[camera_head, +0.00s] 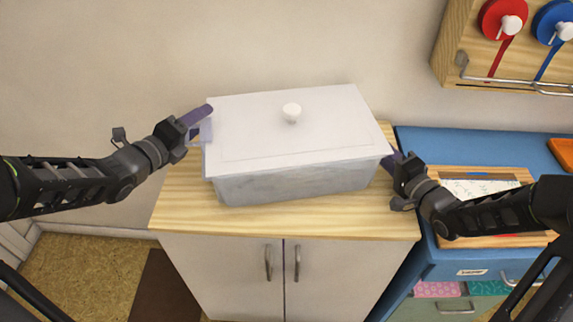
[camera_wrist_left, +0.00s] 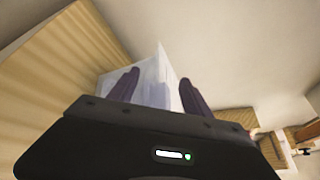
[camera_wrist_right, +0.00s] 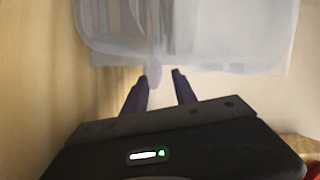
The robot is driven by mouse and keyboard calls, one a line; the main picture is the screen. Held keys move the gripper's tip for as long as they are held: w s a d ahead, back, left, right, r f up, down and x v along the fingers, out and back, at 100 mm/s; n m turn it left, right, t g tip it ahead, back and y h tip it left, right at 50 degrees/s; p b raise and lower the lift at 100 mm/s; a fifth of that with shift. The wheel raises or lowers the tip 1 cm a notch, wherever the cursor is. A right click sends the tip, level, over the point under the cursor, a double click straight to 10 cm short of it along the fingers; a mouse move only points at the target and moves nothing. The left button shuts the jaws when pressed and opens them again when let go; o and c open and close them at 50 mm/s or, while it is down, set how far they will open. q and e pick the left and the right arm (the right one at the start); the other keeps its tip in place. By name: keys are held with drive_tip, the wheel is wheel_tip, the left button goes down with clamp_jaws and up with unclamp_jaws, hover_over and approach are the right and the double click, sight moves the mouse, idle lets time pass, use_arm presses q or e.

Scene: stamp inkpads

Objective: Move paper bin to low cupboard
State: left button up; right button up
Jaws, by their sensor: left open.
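The paper bin (camera_head: 300,182) is a clear box with a white lid (camera_head: 255,125) and a round knob. It sits upright on the wooden top of the low white cupboard (camera_head: 230,270). My left gripper (camera_head: 203,121) is open at the bin's left end; in the left wrist view the bin's end (camera_wrist_left: 152,75) shows between and beyond the fingers. My right gripper (camera_head: 391,160) is at the right end, partly hidden by the lid edge. In the right wrist view its fingers are apart, with a small tab of the bin (camera_wrist_right: 153,75) near their tips; contact is unclear.
A blue drawer unit (camera_head: 430,262) stands right of the cupboard, with a wooden tray (camera_head: 480,174) on top under my right arm. A wall rack (camera_head: 482,60) with red and blue reels hangs above it. A bare wood strip lies before the bin.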

use_arm(q)
drive_tip(key=v, duration=1)
drive_tip(key=shift+s, duration=0.2)
use_arm(e)
drive_tip(key=shift+s, duration=0.1)
drive_tip(key=v, duration=1.2)
